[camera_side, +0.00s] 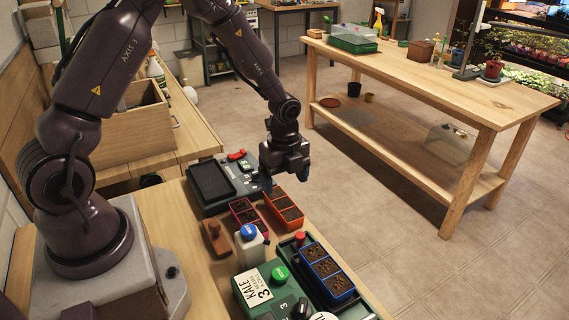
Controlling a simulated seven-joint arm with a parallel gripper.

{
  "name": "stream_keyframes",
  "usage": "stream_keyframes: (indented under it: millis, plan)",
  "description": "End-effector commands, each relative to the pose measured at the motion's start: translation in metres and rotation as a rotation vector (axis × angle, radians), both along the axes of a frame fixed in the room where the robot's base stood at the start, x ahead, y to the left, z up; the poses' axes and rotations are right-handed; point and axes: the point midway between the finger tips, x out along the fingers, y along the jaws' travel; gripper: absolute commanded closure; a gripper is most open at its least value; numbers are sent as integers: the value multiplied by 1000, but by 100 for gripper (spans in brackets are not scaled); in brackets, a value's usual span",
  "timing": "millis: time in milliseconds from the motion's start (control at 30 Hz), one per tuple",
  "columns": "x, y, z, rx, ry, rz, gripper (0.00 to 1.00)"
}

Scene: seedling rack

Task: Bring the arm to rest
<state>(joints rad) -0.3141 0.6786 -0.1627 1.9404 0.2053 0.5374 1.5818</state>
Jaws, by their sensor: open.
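My dark purple arm reaches from its base at the left over the work table. The gripper looks clear of the orange tray, but the exact gap is hard to tell from this angle.
A green device (272,290) labelled KALE 3 holds a blue tray (327,270) at the front. A dark device (221,183) with an empty bed stands behind. A blue-capped bottle (250,245) and a brown block (216,239) stand between. A wooden bench (430,85) is across the floor.

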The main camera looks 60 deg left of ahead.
Motion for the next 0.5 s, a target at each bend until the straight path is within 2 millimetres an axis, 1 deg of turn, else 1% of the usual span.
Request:
stream_keyframes:
  millis: [33,100,200,367,467,500]
  plan:
    - [1,1,11,1,-5,2,20]
    - [0,0,23,1,-4,2,20]
    - [0,0,35,0,-2,2,20]
    - [0,0,44,-1,0,26,20]
    - [-2,0,45,-2,11,123,20]
    - [-5,-1,44,-4,23,181,20]
